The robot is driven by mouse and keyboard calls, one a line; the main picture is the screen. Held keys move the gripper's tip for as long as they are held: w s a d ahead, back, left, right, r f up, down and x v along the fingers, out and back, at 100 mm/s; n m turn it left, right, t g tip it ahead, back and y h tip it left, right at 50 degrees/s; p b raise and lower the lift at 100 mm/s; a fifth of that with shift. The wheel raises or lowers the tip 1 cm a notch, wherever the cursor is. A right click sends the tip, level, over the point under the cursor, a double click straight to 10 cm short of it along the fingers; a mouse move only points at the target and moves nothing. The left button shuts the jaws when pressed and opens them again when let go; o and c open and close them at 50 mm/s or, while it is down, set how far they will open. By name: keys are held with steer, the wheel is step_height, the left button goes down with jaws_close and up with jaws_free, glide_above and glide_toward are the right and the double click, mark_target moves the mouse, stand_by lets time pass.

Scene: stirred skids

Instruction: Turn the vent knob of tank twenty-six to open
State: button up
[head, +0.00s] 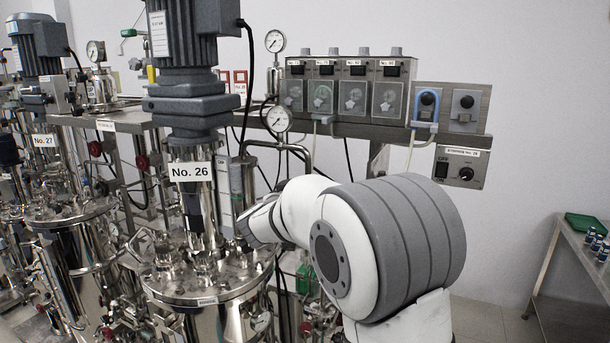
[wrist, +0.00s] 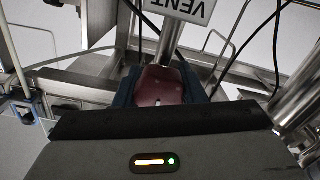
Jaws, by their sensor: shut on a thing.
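Tank No. 26 (head: 208,312) stands in the head view, a steel vessel with a grey motor on top and a white label (head: 191,172) reading "No. 26". My white and grey arm reaches in from the right, and its end is behind the tank's fittings there, so my fingers are hidden in the head view. In the wrist view my gripper (wrist: 160,92) is shut on a dark red knob (wrist: 160,86), with a dark finger on each side. A sign (wrist: 184,10) reading "VENT", upside down, sits just beyond the knob. The knob's setting cannot be told.
Tank No. 27 (head: 70,245) stands at the left with more piping. A steel panel with pumps (head: 352,98) and a control box (head: 461,166) hang behind my arm. A steel table (head: 570,250) with a green tray (head: 587,222) and small bottles stands at the right. Pipes and hoses crowd the gripper.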

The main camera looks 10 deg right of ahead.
steer(key=shift+a+n, duration=0.1)
steer(key=shift+n, duration=1.8)
steer(key=o, duration=1)
steer(key=b+v, duration=0.2)
steer(key=v, duration=0.5)
steer(key=shift+s+a, duration=0.25)
steer(key=shift+a, duration=0.05)
